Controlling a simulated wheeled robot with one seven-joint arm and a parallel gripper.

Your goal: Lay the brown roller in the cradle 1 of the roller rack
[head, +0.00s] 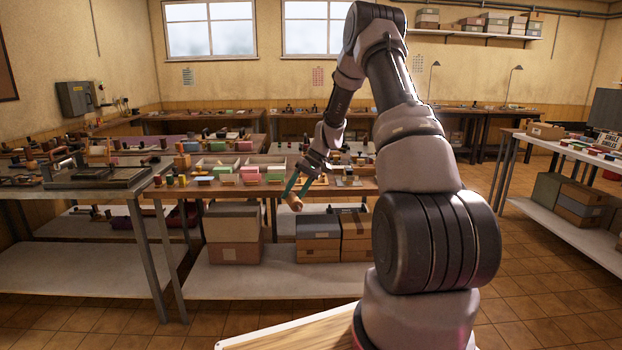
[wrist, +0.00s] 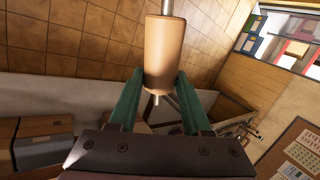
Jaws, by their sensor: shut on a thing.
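The brown roller (wrist: 166,55) is a light tan-brown cylinder with a metal shaft sticking out at each end. My gripper (wrist: 160,80) is shut on it, with one green finger on each side of its lower part in the wrist view. In the head view the roller (head: 295,203) shows small and tilted below the fingers of my gripper (head: 291,190), in the air before the middle table's front edge. I cannot make out the roller rack or its cradle 1 for certain; my arm and gripper hide part of that table.
The middle table (head: 232,192) carries trays and several coloured blocks. Cardboard boxes (head: 234,222) stand on its lower shelf. A metal bench (head: 108,188) with tools and dark frames stands at the left, and another table (head: 560,147) at the right. The tiled floor (head: 530,300) is clear at front right.

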